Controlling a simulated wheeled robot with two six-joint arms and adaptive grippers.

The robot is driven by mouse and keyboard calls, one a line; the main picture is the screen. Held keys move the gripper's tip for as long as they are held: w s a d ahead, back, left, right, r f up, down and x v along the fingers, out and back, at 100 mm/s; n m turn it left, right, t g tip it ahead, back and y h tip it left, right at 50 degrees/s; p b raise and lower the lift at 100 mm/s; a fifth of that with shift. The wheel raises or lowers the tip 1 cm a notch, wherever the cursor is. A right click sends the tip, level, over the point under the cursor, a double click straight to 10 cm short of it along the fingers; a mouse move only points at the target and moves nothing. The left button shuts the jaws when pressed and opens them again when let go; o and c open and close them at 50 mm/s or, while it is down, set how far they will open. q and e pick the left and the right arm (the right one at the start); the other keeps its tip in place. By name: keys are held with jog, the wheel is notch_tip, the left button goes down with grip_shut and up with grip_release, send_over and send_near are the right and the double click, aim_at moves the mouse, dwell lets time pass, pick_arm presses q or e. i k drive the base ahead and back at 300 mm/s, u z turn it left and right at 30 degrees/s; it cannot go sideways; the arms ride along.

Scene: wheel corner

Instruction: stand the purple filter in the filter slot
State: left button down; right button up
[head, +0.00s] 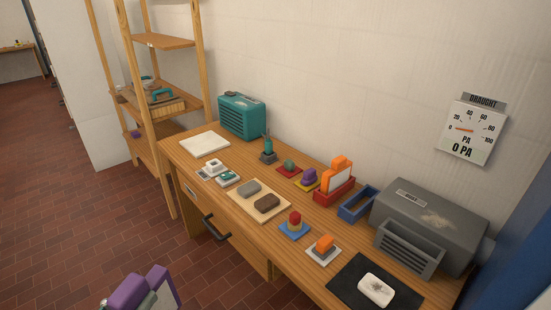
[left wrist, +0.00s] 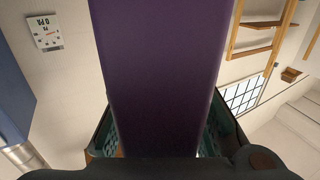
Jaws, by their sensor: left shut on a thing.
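The purple filter (head: 128,291), with a pale panel, shows at the bottom edge of the head view, cut off by the frame. In the left wrist view the purple filter (left wrist: 155,75) is a broad purple band between the fingers. My left gripper (left wrist: 160,130) is shut on it, away from the table and in front of it. A blue open-topped slot (head: 357,204) stands empty on the table. Beside it a red slot (head: 334,192) holds an upright orange filter (head: 341,171) with a white panel. My right gripper is not in view.
The grey machine (head: 428,225) with a vented front stands right of the blue slot. Several small coloured blocks on pads lie in front and left, with a black mat (head: 345,290) at the near right. The wall gauge (head: 473,130) reads 0 PA.

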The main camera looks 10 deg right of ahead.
aim_at(403, 257)
jog(key=k, duration=2)
jog(key=z, duration=1.35)
jog(key=i, duration=1.5)
